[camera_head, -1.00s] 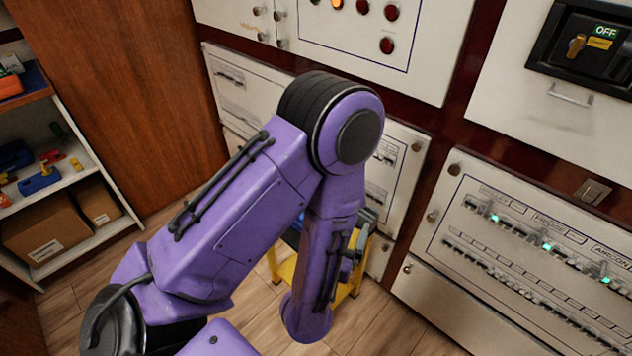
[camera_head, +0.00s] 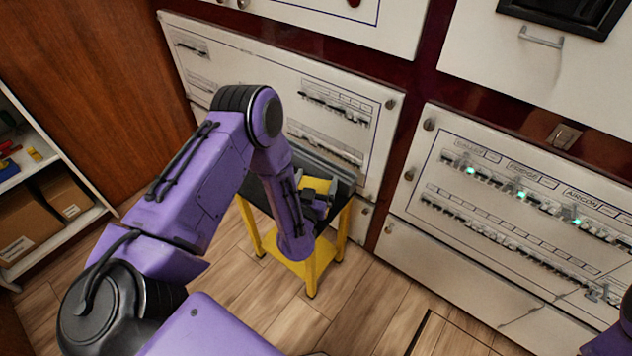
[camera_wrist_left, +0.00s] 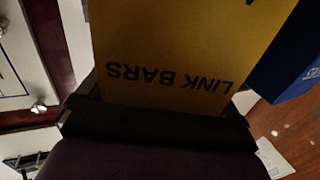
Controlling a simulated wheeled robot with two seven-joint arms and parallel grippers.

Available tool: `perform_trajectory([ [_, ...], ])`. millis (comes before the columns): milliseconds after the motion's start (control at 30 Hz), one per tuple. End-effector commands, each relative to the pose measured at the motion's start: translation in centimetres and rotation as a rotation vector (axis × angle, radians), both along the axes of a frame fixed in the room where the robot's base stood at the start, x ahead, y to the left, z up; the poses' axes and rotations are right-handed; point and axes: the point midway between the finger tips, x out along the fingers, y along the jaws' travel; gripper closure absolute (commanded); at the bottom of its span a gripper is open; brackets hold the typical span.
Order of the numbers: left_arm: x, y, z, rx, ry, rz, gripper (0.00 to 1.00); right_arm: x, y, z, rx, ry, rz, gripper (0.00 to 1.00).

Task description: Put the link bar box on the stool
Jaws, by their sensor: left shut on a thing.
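The yellow link bar box (camera_wrist_left: 185,50) fills the middle of the left wrist view, its "LINK BARS" lettering upside down. My left gripper (camera_wrist_left: 160,115) is shut on it. In the head view, the left gripper (camera_head: 322,198) and a yellow patch of the box (camera_head: 318,185) show just right of my purple forearm, in front of the stool's dark top. The stool (camera_head: 342,232) has a black top and yellow legs and stands against the panel wall. My forearm hides part of it. I cannot tell whether the box touches the stool. My right gripper is out of view.
A blue box (camera_wrist_left: 289,58) shows right of the link bar box in the wrist view. Breaker panels (camera_head: 520,215) line the wall behind and right of the stool. A shelf (camera_head: 62,242) with cartons stands at left. Wooden floor (camera_head: 370,310) in front is clear.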

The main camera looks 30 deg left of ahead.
Motion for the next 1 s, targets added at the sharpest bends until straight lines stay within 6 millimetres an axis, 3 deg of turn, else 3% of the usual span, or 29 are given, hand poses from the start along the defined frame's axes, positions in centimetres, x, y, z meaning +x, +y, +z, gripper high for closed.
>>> perform_trajectory([
  [233, 0.0, 0.0, -0.3, 0.0, -0.001, -0.001, 0.69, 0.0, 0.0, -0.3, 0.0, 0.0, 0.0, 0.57],
  [267, 0.0, 0.0, -0.2, 0.0, 0.0, -0.001, 0.0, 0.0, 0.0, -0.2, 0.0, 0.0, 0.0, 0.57],
  [567, -0.3, -0.2, 0.1, 0.001, 0.001, -0.002, 0.0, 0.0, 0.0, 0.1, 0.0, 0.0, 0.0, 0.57],
  [1000, -9.8, -3.3, 0.0, 0.003, 0.003, -0.006, 0.0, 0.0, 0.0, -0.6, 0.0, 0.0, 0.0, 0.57],
])
